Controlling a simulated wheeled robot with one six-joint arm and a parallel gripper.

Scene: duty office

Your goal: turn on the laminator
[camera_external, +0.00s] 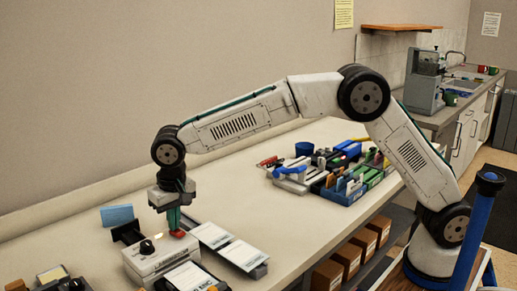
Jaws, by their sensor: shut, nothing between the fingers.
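The laminator appears to be the white box (150,264) at the lower left of the worktop, with a black knob (147,247) on top. A red part (178,233) shows at its top right edge, probably its switch. My gripper (174,224) points straight down, shut and empty, with its green fingers right over the red part. The fingertips look to be touching it, but I cannot be sure. A small pale yellow spot shows on the box top beside the knob. The fingers hide part of the box's back edge.
White-topped trays or cards (240,253) lie close to the right of the box. A blue block (117,215) stands behind it, and small items crowd the lower left corner. Coloured organisers (345,187) stand farther right. The worktop between is clear.

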